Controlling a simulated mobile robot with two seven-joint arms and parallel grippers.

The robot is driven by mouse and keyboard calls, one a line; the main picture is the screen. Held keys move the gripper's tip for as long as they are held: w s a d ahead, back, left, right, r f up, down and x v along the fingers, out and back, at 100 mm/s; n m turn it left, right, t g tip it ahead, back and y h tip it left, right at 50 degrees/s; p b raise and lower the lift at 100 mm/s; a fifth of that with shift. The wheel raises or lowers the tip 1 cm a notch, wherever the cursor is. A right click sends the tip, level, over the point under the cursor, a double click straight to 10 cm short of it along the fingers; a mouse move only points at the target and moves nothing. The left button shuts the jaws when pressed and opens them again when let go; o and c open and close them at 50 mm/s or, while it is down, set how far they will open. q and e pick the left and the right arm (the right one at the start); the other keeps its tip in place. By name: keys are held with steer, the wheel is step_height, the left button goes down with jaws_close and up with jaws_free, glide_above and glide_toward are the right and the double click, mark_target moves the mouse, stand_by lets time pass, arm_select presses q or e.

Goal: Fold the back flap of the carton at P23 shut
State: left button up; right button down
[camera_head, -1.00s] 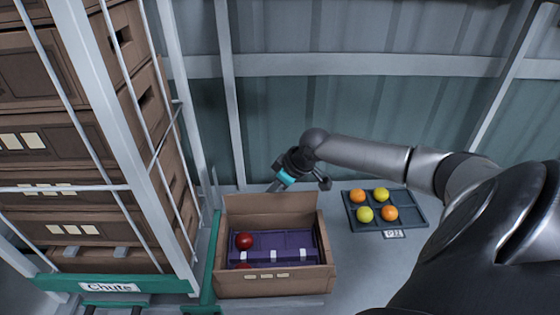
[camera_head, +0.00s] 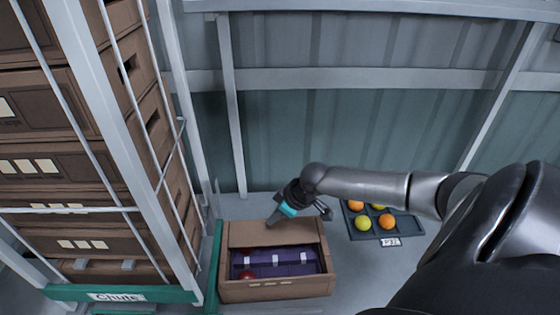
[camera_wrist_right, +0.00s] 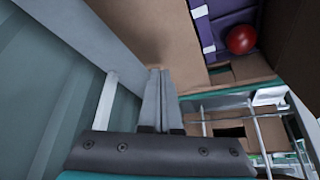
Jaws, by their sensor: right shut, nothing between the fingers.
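The brown carton (camera_head: 275,291) stands open at the bottom middle of the head view. Its back flap (camera_head: 262,236) leans forward over the rear of the opening, not flat. A purple insert (camera_head: 295,265) and a red tomato (camera_head: 247,275) show inside; the flap hides part of them. My right gripper (camera_head: 273,219) is shut and empty at the flap's rear side, its fingertips at or close to the flap. In the right wrist view the shut fingers (camera_wrist_right: 158,100) reach toward the brown flap (camera_wrist_right: 160,30); contact is hard to confirm. My left gripper is not in view.
A dark tray (camera_head: 378,234) with orange and yellow fruit stands right of the carton, beside a small label (camera_head: 390,242). A grey wall (camera_head: 350,130) stands behind.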

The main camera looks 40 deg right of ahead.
mark_target(270, 236)
steer(key=shift+s+a+f, duration=0.2)
steer(key=shift+s, duration=0.1)
steer(key=shift+s+a+f+p, duration=0.3)
steer(key=shift+f+p, duration=0.15)
steer(key=shift+s+a+f, duration=0.3)
steer(key=shift+s+f, duration=0.1)
steer(key=shift+f, duration=0.35)
step_height(270, 236, up, 8)
steer(key=p, duration=0.8)
